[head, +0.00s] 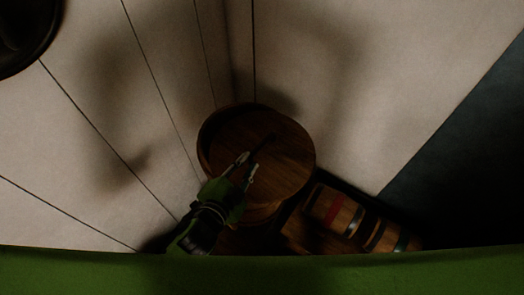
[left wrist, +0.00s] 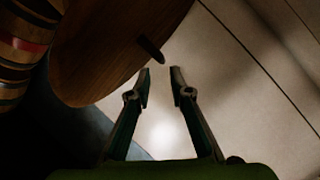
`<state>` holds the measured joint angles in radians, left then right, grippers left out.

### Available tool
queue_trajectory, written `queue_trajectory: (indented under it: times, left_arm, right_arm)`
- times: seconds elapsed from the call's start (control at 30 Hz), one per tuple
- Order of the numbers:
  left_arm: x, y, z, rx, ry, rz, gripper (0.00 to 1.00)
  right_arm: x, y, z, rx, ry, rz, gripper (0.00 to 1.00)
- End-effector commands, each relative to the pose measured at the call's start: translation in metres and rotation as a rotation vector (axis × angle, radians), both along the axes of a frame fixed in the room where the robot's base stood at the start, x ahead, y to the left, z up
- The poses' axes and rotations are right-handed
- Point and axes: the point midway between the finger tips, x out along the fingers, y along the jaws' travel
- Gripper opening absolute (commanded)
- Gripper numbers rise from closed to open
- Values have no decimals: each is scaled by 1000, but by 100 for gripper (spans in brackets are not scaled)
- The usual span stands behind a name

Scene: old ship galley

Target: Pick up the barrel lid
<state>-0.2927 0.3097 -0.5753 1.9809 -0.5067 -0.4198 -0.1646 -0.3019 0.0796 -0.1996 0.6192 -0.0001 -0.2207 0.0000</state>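The barrel lid (head: 285,155) is a round, dark brown wooden disc on top of the barrel (head: 258,215), in the middle of the head view. A short dark handle shows on the lid, faintly in the head view and more clearly as a peg in the left wrist view (left wrist: 151,49). The lid also fills the upper left of the left wrist view (left wrist: 105,50). My left gripper (head: 247,166) is over the near part of the lid in the head view. Its two fingers (left wrist: 160,75) are apart and empty, with the handle just beyond their tips. My right gripper is not in view.
A wooden object with red and dark bands (head: 345,216) lies right of the barrel, and banded wood shows in the left wrist view (left wrist: 20,45). Pale panelled walls (head: 330,80) meet behind the barrel. A dark round object (head: 22,30) is at the upper left.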

Motion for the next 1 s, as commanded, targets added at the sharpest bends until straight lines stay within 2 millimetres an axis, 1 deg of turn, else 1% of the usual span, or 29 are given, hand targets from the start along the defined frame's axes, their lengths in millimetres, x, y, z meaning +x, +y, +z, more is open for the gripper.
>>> queue_trajectory:
  times: [0.03,0.2,0.3,0.47,0.67,0.8,1.0]
  left_arm:
    - [11,-4,-1,-1,-1,2,20]
    - [36,-15,-12,-3,0,2,20]
    - [44,-19,-16,-2,2,2,20]
    - [51,-22,-18,-2,2,2,20]
    - [74,-34,-21,-2,3,3,20]
    - [87,-40,-29,-2,3,2,20]
    - [93,-42,-32,-2,3,2,20]
  right_arm:
    - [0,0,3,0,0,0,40]
    - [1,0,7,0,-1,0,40]
    - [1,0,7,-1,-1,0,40]
    - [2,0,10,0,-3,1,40]
    - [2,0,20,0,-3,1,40]
    - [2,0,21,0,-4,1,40]
    - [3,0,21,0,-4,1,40]
